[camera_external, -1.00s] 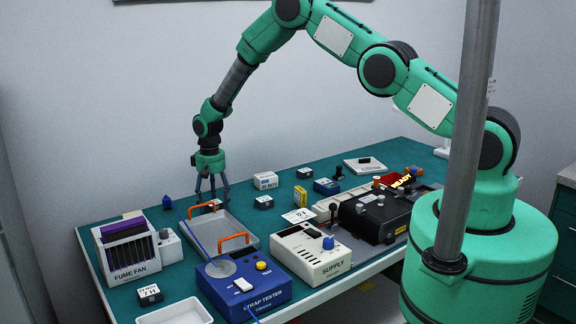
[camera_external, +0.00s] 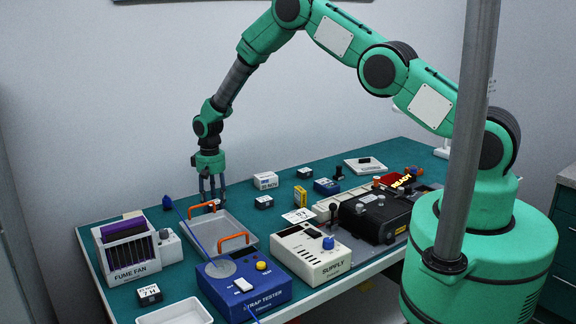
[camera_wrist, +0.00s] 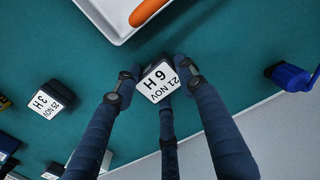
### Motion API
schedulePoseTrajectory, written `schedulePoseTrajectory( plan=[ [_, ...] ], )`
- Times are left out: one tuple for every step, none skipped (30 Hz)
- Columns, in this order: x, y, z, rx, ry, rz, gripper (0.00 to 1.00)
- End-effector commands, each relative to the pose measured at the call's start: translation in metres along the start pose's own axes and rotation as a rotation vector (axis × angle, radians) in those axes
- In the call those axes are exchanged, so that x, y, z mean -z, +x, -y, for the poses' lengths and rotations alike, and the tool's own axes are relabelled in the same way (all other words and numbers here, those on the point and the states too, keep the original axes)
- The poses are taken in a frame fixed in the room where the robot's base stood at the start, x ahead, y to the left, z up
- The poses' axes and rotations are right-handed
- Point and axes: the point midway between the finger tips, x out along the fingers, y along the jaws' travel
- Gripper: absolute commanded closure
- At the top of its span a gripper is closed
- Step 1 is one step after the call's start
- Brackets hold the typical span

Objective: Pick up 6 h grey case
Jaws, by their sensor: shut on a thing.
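The 6 h grey case (camera_wrist: 158,82) is a small dark block with a white label reading "6 H" and "21 NOV". In the wrist view it sits between the dark blue fingers of my gripper (camera_wrist: 154,84), which is shut on it. In the external view my gripper (camera_external: 212,204) points straight down at the table, just behind the grey tray (camera_external: 246,240). The case is not clearly visible there, hidden by the fingers and the tray's orange handle. I cannot tell whether the case still touches the table.
A similar "3 H" case (camera_wrist: 47,104) lies to the left in the wrist view. A fume fan (camera_external: 134,262), a blue strap tester (camera_external: 245,288) and a cream supply unit (camera_external: 312,252) stand around the tray. A "7 H" case (camera_external: 149,294) lies at the front left.

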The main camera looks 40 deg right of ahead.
Motion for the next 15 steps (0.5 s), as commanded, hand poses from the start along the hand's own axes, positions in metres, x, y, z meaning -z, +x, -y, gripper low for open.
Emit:
schedulePoseTrajectory(
  plan=[
    [0.000,0.000,0.000,0.000,0.000,0.000,0.87],
    [0.000,0.000,0.000,0.000,0.000,0.000,0.87],
    [0.000,0.000,0.000,0.000,0.000,0.000,0.87],
    [0.000,0.000,0.000,0.000,0.000,0.000,0.87],
    [0.000,0.000,0.000,0.000,0.000,0.000,0.87],
    [0.000,0.000,0.000,0.000,0.000,0.000,0.87],
    [0.000,-0.001,0.000,0.000,0.000,0.000,0.87],
    [0.000,-0.001,0.000,0.000,0.000,0.000,0.87],
    [0.000,-0.002,0.000,0.000,0.000,0.000,0.87],
    [0.000,-0.003,0.000,0.000,0.000,0.000,0.87],
    [0.000,-0.004,0.000,0.000,0.000,0.000,0.87],
    [0.000,-0.005,0.000,0.000,0.000,-0.001,0.87],
    [0.000,-0.006,0.000,0.000,0.000,-0.001,0.87],
    [0.000,-0.008,0.000,0.000,0.000,-0.001,0.87],
    [0.001,-0.011,0.000,0.000,0.000,-0.001,0.87]
  ],
)
